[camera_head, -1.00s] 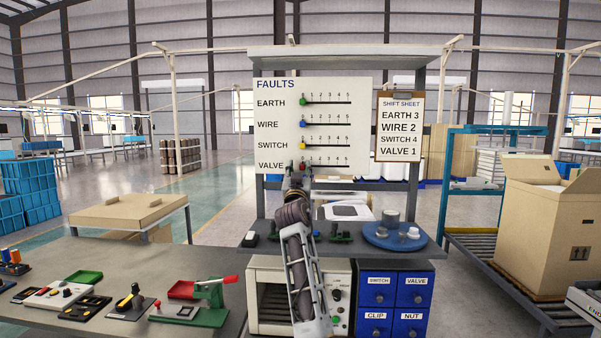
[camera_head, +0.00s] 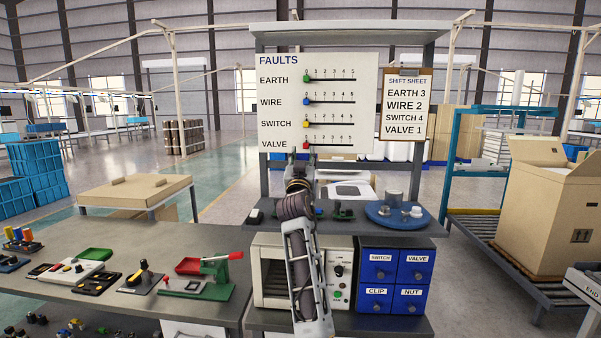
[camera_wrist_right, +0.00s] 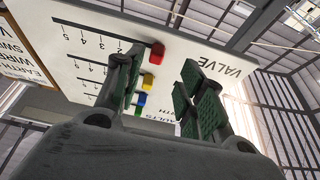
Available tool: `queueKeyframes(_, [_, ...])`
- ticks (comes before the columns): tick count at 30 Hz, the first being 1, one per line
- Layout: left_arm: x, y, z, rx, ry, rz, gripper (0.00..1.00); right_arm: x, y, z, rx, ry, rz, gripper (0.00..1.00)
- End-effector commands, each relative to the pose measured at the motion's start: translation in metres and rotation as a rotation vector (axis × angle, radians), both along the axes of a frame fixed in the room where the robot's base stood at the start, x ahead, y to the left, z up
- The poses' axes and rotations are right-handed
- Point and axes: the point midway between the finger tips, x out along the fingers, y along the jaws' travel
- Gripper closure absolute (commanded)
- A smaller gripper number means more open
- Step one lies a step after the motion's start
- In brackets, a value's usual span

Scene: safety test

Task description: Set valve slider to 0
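The faults board (camera_head: 345,72) stands upright above the bench, with EARTH, WIRE, SWITCH and VALVE sliders. The red VALVE knob (camera_head: 306,146) is at the left, low-number end of the bottom track, roughly in line with the other knobs. My right gripper (camera_head: 300,156) is just in front of and below it, hiding part of that area. In the right wrist view, my right gripper (camera_wrist_right: 162,62) is open. The red knob (camera_wrist_right: 157,50) appears between its fingertips, closer to the left finger; contact cannot be told. My left gripper is not in view.
The green (camera_head: 306,79), blue (camera_head: 306,101) and yellow (camera_head: 306,124) knobs sit above on their tracks. A shift sheet (camera_head: 407,107) hangs at the board's right. A blue round tray (camera_head: 377,221) stands on the shelf below, right of my arm.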

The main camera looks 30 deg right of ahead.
Motion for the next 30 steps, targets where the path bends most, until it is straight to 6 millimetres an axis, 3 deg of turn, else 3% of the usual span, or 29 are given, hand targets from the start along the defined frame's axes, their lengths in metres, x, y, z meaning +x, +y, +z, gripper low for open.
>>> queueKeyframes(18, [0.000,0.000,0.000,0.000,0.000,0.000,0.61,-0.046,0.030,-0.024,0.001,0.001,0.002,0.61])
queueKeyframes(30, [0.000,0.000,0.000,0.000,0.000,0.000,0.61,-0.054,0.034,-0.027,0.000,0.000,0.001,0.61])
